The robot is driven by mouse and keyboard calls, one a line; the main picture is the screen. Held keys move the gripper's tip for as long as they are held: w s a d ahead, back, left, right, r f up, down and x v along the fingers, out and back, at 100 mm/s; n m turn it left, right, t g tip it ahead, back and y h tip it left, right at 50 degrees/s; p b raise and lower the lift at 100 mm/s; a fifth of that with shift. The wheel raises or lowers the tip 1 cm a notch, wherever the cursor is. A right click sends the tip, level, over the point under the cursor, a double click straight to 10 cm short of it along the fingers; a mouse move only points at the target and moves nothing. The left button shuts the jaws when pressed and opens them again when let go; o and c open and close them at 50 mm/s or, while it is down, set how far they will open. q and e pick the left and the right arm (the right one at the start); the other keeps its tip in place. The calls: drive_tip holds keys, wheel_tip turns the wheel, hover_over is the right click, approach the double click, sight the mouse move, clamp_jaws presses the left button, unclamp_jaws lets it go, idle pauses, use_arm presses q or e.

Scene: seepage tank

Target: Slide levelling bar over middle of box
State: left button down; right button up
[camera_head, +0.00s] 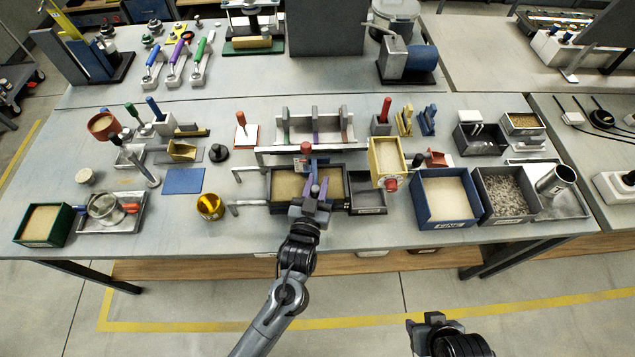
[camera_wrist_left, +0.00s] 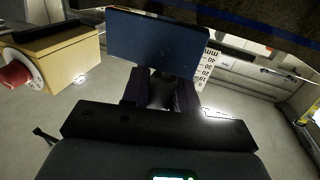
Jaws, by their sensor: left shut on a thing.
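The dark box (camera_head: 272,204) holds sand and stands near the front middle of the table. My left gripper (camera_head: 314,188) is over the middle of this box and hides part of it. In the left wrist view the left gripper (camera_wrist_left: 160,92) is shut on a blue block (camera_wrist_left: 157,42), which I take to be part of the levelling bar. A red knob (camera_head: 305,148) shows just beyond the gripper in the head view. Whether the bar touches the sand or rim cannot be told. My right gripper (camera_head: 425,325) is off the table's front edge, its jaws unclear.
A blue bin (camera_head: 418,207) is further right. A yellow cup (camera_head: 209,206) stands left. A long rack (camera_head: 345,143) lies behind. A white mm scale (camera_wrist_left: 207,67) shows in the wrist view.

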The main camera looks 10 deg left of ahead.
use_arm(q)
drive_tip(key=c, duration=1)
unclamp_jaws()
drive_tip(key=shift+a, duration=0.1)
drive_tip(key=shift+o, duration=0.2)
drive_tip(key=s+a, duration=0.1)
drive_tip(key=s, duration=0.9)
drive_tip(key=shift+s+p, duration=0.3)
drive_tip(key=shift+s, duration=0.1)
